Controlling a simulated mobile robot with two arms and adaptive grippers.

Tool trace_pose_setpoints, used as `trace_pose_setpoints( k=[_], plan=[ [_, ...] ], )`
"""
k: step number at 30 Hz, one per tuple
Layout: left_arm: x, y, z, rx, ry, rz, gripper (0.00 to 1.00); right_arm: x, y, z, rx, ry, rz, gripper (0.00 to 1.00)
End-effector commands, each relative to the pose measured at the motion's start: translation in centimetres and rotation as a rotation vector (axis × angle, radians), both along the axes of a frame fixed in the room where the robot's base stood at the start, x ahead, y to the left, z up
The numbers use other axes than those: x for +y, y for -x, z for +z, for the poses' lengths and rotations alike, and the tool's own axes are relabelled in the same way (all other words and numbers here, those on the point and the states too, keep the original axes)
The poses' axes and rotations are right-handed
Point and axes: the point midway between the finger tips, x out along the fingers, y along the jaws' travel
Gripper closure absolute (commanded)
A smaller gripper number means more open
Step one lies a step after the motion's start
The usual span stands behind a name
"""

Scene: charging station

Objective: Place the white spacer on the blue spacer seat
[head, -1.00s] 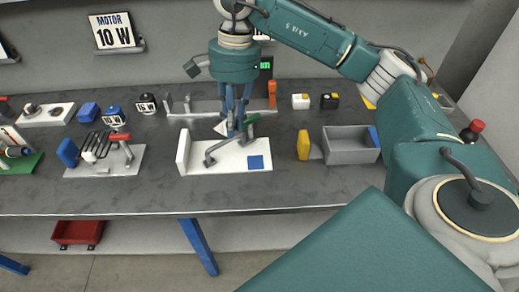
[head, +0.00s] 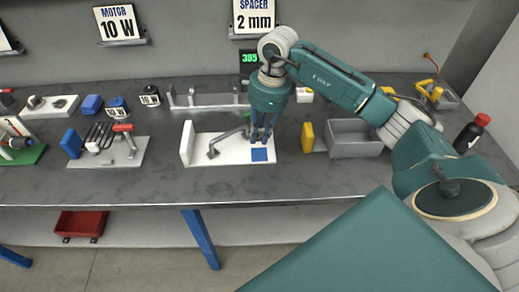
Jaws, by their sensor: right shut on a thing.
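My right gripper (head: 261,139) points down just above and behind the seat, fingers close together. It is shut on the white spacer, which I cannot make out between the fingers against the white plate. Whether the spacer touches the seat cannot be told. My left gripper is not in view.
A yellow block (head: 307,137) and a grey bin (head: 353,138) stand right of the plate. A fixture with a red-handled clamp (head: 123,142) is at left. A dark bottle (head: 470,136) stands far right. The bench front is clear.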

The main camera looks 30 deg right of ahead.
Motion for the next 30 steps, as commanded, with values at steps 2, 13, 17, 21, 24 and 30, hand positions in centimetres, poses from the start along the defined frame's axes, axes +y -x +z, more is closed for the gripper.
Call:
trace_pose_setpoints(
  k=[2,13,17,21,24,30],
  plan=[
    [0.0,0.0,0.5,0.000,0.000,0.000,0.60,0.1,0.1,-1.6,0.004,-0.001,0.000,0.97],
    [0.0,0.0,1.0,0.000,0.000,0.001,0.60,0.1,0.1,-5.2,0.002,-0.001,0.001,0.97],
    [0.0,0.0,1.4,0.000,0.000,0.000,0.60,0.1,0.1,-7.2,0.003,-0.003,0.001,0.97],
    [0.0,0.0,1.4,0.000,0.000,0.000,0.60,0.1,-0.1,-8.0,-0.002,-0.001,0.002,0.97],
    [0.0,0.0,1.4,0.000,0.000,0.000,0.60,0.1,-0.1,-7.9,-0.002,-0.001,0.002,0.97],
    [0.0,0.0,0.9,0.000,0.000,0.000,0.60,0.1,0.0,-8.3,-0.001,-0.001,0.002,0.81]
  ],
)
